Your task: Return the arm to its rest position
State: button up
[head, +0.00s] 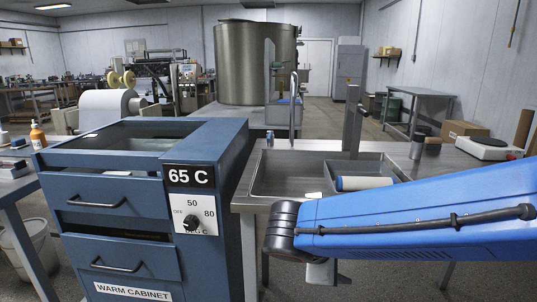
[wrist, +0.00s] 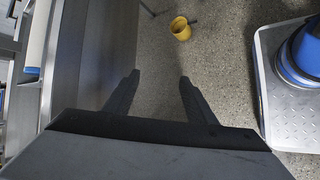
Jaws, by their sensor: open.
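My blue arm (head: 420,215) reaches in from the right of the head view, in front of the sink bench. Its dark wrist joint (head: 282,225) is near the bench's front edge, to the right of the warm cabinet. In the wrist view my gripper (wrist: 159,76) has its two dark fingers spread apart, with only floor showing between them. Nothing is held. In the head view the fingers cannot be made out, as the arm covers that area.
The steel sink (head: 275,180) holds a white roller (head: 365,183).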

jog(key=s+d+f+m+y, duration=0.1)
jog(key=s+d+m+y, duration=0.6)
jog(key=s+d+m, duration=0.4)
jog(key=s+m, duration=0.1)
jog(key=m, duration=0.2)
jog(key=shift+s+f+g, duration=0.25)
jog(key=shift+f+g, duration=0.1)
jog(key=shift+g, duration=0.05)
